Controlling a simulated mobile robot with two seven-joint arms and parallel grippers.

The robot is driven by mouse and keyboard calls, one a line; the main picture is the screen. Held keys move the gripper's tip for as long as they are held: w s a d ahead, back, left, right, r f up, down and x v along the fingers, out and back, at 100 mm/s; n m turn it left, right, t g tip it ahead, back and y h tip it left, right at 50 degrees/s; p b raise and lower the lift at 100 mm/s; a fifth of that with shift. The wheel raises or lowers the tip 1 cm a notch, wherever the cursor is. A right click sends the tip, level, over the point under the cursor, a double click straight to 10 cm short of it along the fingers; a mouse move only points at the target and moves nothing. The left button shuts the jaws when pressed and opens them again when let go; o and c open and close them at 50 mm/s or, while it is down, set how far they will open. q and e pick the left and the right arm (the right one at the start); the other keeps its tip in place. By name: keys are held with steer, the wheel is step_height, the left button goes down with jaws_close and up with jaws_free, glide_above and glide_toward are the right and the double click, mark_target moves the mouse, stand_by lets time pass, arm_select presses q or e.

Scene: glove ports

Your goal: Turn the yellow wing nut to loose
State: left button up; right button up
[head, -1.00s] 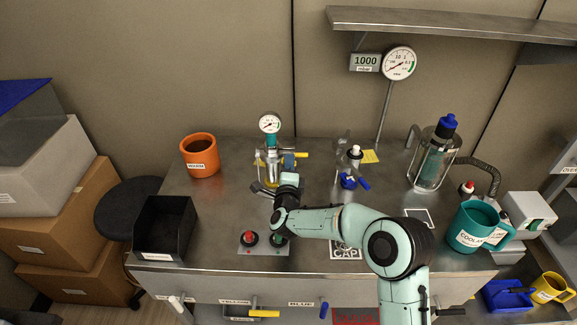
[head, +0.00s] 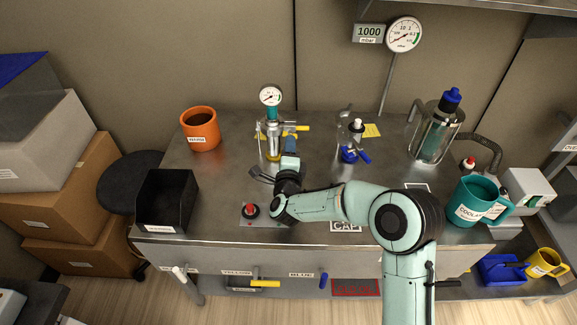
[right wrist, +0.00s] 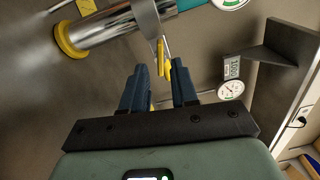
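The steel glass-and-metal fitting (head: 261,140) with a gauge (head: 270,96) on top stands at the back of the bench. A yellow bar (head: 297,128) sticks out to its right. In the right wrist view a thin yellow piece (right wrist: 160,56), likely the yellow wing nut, lies just beyond and between my fingertips, seen nearly edge-on. My right gripper (head: 290,142) is in front of the fitting; in the right wrist view its two blue fingers (right wrist: 156,72) are apart with a gap between them. I cannot tell whether they touch the yellow piece. My left gripper is not in view.
A red button (head: 250,210) is beside my right forearm. A black bin (head: 166,203) and an orange cup (head: 201,131) stand to the left. A blue-handled valve (head: 350,155), glass jar (head: 434,135) and teal mug (head: 476,204) stand to the right. The bench between the cup and fitting is clear.

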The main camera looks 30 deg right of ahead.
steer(key=v, duration=0.9)
steer(key=shift+s, duration=0.2)
